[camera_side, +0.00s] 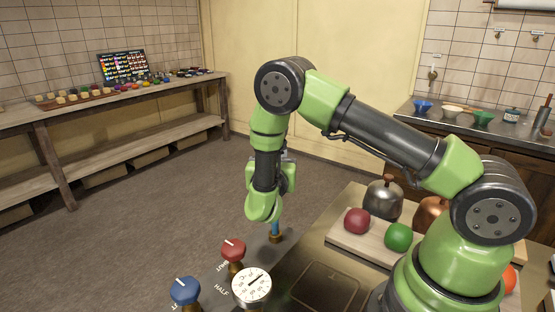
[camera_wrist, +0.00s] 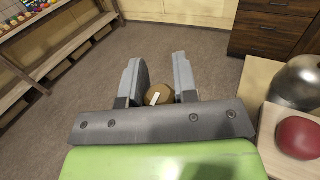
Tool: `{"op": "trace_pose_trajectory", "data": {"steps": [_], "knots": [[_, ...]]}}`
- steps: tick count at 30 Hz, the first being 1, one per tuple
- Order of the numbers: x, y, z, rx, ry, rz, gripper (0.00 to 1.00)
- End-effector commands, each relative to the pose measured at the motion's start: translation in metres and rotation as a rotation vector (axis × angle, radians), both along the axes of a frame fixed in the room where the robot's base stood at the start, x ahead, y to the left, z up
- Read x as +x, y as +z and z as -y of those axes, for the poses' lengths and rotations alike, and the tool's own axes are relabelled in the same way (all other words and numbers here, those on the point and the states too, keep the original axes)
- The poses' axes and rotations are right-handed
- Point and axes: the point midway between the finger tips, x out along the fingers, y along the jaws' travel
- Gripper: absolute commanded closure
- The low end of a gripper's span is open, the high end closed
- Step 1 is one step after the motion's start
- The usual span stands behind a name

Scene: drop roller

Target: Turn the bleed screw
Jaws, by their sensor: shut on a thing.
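The bleed screw (camera_side: 276,237) is a small brass fitting on the grey panel, beyond the red knob in the side view. In the wrist view its round brown top (camera_wrist: 160,95), with a white mark, shows between the two grey fingers. My gripper (camera_side: 276,228) points down over it and is shut on it. In the side view my green wrist hides most of the fingers and part of the screw.
A red knob (camera_side: 233,250), a blue knob (camera_side: 185,291) and a white dial gauge (camera_side: 252,287) stand near the screw. To the right, a wooden board (camera_side: 345,238) holds a dark red ball (camera_side: 357,221) and a green ball (camera_side: 398,237). A metal kettle-like pot (camera_side: 383,198) stands behind.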

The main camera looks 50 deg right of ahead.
Motion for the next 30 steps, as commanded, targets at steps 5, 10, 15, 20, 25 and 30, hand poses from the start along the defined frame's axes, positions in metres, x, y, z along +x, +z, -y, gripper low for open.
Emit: {"op": "trace_pose_trajectory", "data": {"steps": [5,10,15,20,25,30], "knots": [[0.0015,0.0008,0.0003,0.002,0.099,0.005,0.96],[0.0021,0.0007,-0.0006,0.004,0.122,0.006,0.96],[0.0021,0.0008,-0.0007,0.003,0.12,0.006,0.96],[0.0021,0.0007,-0.0008,0.003,0.12,0.005,0.48],[0.002,0.0004,-0.001,0.003,0.12,0.004,0.48],[-0.0008,0.0001,-0.0061,0.003,0.123,0.003,0.48]]}}
